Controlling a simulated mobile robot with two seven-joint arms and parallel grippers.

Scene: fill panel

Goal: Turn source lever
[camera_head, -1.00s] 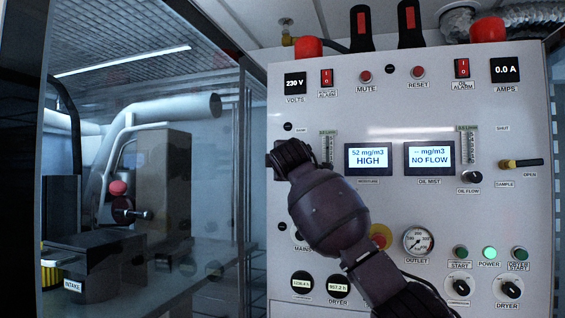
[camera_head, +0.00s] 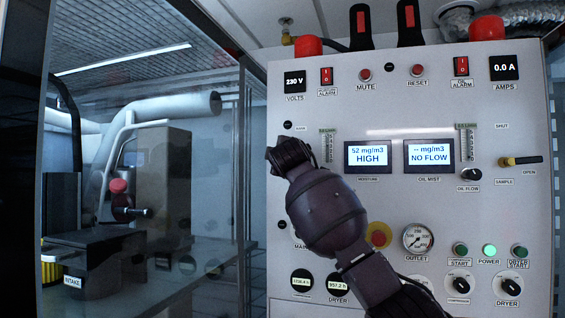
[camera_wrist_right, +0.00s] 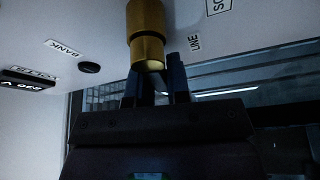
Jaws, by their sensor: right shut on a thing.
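The source lever shows in the right wrist view as a brass, rounded handle (camera_wrist_right: 147,35) on the panel face, beside a partly cut-off label beginning "SO". The "LINE" and "BANK" labels lie on either side of it. My right gripper (camera_wrist_right: 160,88) has its two dark fingers shut on the end of the brass lever. In the head view my right gripper (camera_head: 284,157) is at the panel's left edge, and the lever is hidden behind it. My left gripper is not in view.
The grey fill panel (camera_head: 400,110) carries gauges, switches and two lit displays. My right arm crosses its lower left and covers some controls. A sample lever (camera_head: 520,161) is at the right. A glass-sided enclosure with an intake box (camera_head: 95,262) stands left.

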